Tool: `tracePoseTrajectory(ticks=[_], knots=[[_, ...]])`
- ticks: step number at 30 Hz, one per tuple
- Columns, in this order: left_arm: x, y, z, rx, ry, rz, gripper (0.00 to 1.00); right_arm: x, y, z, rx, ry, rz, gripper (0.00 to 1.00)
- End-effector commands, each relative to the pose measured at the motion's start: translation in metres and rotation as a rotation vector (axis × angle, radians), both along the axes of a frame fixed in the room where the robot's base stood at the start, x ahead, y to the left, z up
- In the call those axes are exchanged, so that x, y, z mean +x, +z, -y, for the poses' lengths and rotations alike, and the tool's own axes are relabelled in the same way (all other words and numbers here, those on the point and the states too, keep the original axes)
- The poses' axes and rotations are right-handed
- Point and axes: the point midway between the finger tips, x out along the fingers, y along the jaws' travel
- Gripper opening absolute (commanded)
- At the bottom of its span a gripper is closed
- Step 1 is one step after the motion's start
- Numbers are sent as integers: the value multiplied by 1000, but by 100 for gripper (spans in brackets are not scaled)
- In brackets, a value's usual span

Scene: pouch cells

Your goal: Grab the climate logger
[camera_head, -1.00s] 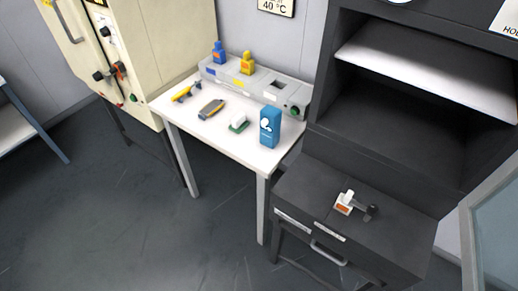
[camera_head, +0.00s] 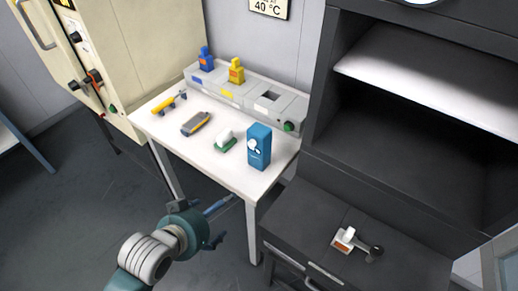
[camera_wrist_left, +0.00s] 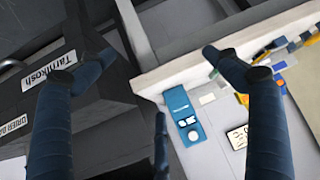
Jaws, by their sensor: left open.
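A blue upright box-shaped device with a white round face (camera_head: 259,147) stands near the right front corner of the white table. It is likely the climate logger, but I read no name on it. It also shows in the left wrist view (camera_wrist_left: 183,116), between my spread fingers. My left gripper (camera_head: 222,222) is open and empty, in front of the table's front edge and below the top. It is apart from the device. In the left wrist view the open fingers (camera_wrist_left: 160,64) frame the table edge. My right gripper is not in view.
The white table (camera_head: 232,179) also holds a green-and-white item (camera_head: 225,139), a grey-yellow handheld device (camera_head: 195,123), a yellow tool (camera_head: 170,103) and a grey rack (camera_head: 290,108) with two bottles. A dark cabinet (camera_head: 390,215) stands right, with a white-orange item (camera_head: 344,240) on it.

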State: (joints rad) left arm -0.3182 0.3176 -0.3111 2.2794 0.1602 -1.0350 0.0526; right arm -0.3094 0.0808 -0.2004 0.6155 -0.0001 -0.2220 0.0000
Motion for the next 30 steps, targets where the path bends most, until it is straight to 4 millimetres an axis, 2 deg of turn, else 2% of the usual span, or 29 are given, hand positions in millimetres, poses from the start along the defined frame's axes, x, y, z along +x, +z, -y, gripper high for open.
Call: tracePoseTrajectory(ticks=[1, 6, 12, 16, 21, 30], knots=[[16, 12, 11, -21, -36, 61, 89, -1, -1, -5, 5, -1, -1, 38], [54, 51, 45, -117, -135, 240, 89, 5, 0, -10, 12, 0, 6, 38], [78, 81, 66, -201, -204, 366, 89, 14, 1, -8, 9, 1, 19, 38], [93, 83, 76, -218, -211, 386, 89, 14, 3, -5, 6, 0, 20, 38], [114, 75, 91, -217, -211, 385, 89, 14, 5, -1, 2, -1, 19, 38], [137, 72, 104, -215, -211, 385, 89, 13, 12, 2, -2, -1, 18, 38]])
